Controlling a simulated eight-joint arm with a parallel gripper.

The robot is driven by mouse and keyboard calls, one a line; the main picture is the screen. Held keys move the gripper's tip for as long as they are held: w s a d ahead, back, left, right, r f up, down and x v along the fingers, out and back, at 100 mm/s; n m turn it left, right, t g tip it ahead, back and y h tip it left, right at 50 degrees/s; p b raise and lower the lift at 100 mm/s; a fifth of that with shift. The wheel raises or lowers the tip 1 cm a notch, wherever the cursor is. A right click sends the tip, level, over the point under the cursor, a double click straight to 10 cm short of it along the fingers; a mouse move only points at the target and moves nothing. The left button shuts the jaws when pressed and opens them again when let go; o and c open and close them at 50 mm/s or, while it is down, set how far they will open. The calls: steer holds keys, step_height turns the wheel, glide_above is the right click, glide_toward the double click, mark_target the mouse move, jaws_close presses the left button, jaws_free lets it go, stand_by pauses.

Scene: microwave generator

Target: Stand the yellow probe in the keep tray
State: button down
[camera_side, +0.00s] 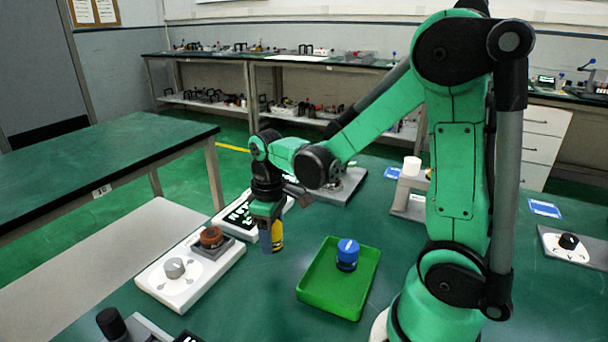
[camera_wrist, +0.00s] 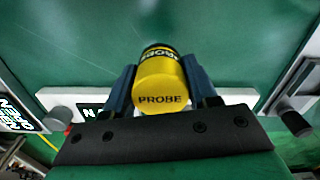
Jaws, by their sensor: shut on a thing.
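The yellow probe (camera_side: 277,235) is upright between the fingers of my gripper (camera_side: 268,238), in the air above the green table. In the wrist view the yellow probe (camera_wrist: 160,85) shows its "PROBE" label, with the blue fingers of my gripper (camera_wrist: 160,88) closed on both sides of it. A green tray (camera_side: 312,297), which looks like the keep tray, lies on the table to the right of my gripper in the side view. A blue capped cylinder (camera_side: 347,254) stands in this tray toward its back. The tray's front part is bare.
A white panel with a grey knob (camera_side: 174,267) and a brown round part (camera_side: 211,237) lies left of my gripper. A display box (camera_side: 240,213) is behind it. A white-capped stand (camera_side: 411,168) is behind the tray. A black knob (camera_side: 111,322) is at front left.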

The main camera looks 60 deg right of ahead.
mark_target(274, 268)
steer(key=shift+f, duration=2.5)
steer(key=shift+f, duration=0.1)
steer(key=shift+f, duration=0.15)
steer(key=shift+c, duration=1.3)
jaws_free()
